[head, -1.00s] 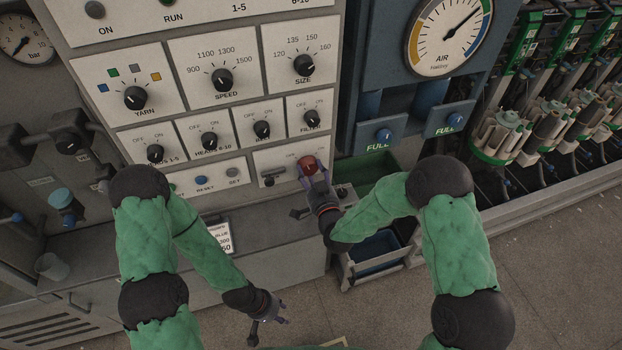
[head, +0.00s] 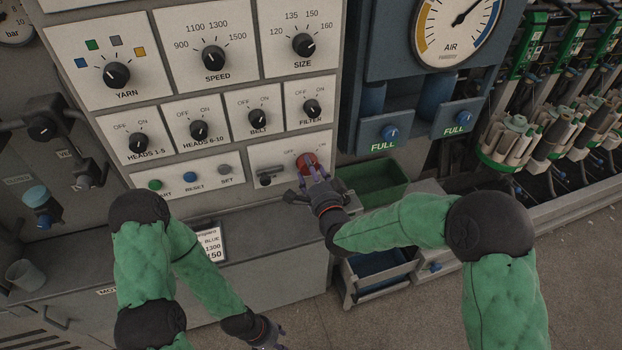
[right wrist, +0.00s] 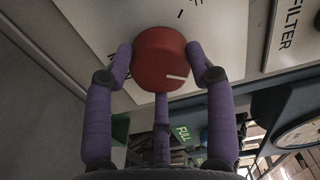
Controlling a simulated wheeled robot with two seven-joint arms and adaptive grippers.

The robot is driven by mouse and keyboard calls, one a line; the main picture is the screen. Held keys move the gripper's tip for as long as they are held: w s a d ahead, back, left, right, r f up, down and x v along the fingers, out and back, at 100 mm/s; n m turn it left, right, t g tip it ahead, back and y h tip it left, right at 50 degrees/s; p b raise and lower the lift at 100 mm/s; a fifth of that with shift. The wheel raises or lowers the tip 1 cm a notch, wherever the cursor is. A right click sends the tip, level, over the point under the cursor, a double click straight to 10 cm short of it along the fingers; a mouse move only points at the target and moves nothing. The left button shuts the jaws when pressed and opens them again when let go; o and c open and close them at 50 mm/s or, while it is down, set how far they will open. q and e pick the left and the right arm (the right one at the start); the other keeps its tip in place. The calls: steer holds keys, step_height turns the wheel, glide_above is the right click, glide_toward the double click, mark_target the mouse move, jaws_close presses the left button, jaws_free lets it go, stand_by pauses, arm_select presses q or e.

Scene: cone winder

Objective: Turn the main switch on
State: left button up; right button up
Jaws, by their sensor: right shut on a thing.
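The main switch is a red round knob (head: 306,162) on a pale panel plate, below the FILTER knob, with small OFF and ON marks above it. My right gripper (head: 312,176) is at the knob from below and in front. In the right wrist view its purple fingers (right wrist: 165,75) are closed on both sides of the red knob (right wrist: 158,58). A white line on the knob's face points right and slightly down there. My left gripper (head: 274,338) is low in the head view, away from the panel, partly cut off by the bottom edge; its opening is unclear.
The HEADS, BELT (head: 258,121) and FILTER (head: 312,107) knobs are above. A green bin (head: 375,184) is to the right. A grey ledge (head: 270,215) runs below the panel.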

steer(key=shift+m+b, duration=1)
steer(key=shift+m, duration=0.2)
steer(key=o, duration=1.2)
steer(key=v, duration=1.2)
